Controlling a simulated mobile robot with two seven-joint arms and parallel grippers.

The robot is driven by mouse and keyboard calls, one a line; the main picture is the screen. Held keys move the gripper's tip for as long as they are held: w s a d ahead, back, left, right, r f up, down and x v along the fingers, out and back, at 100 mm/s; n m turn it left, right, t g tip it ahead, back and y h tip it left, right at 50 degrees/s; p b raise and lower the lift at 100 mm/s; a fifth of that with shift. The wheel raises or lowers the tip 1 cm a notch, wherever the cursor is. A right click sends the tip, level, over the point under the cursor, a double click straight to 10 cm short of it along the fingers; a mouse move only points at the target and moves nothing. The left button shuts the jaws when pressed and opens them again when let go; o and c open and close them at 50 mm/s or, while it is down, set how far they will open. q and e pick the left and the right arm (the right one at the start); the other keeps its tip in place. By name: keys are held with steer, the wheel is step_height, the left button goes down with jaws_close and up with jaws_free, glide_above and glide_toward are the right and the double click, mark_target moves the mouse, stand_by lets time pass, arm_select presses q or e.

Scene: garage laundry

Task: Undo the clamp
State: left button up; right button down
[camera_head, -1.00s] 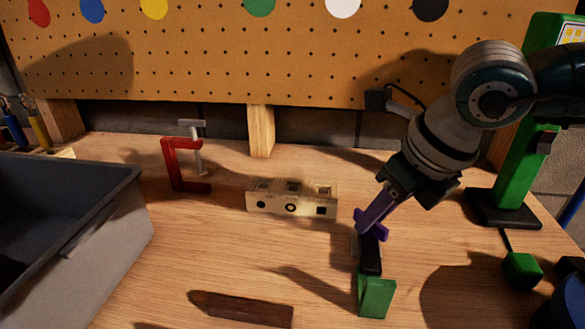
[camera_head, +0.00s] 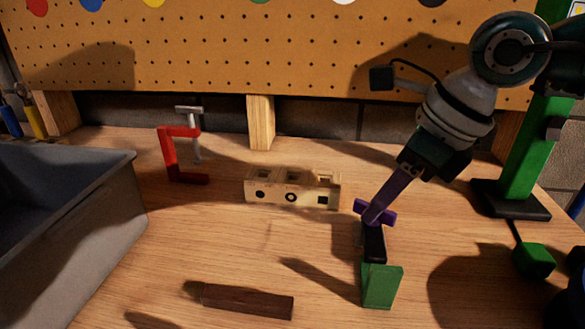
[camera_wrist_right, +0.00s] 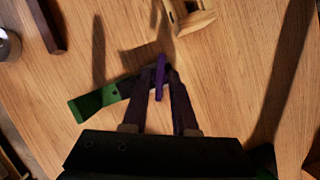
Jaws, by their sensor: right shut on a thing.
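A red C-shaped clamp (camera_head: 168,157) with a grey screw and T-bar stands upright at the back left of the bench, apart from both grippers. My right gripper (camera_head: 378,210) is shut on a small purple bar (camera_wrist_right: 160,78). The bar sits at the black part (camera_head: 373,243) of a green-and-black piece, whose green end (camera_head: 382,286) faces the front. I cannot tell whether this piece is also a clamp. My left gripper is not in view.
A pale wooden block with holes (camera_head: 292,189) lies left of my right gripper. A dark wooden bar (camera_head: 240,300) lies in front. A grey bin (camera_head: 110,225) fills the left side. A green stand (camera_head: 520,170) and green cube (camera_head: 533,260) are at right.

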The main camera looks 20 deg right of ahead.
steer(key=c, duration=0.9)
jaws_free()
steer(key=shift+c, duration=0.2)
steer(key=v, duration=1)
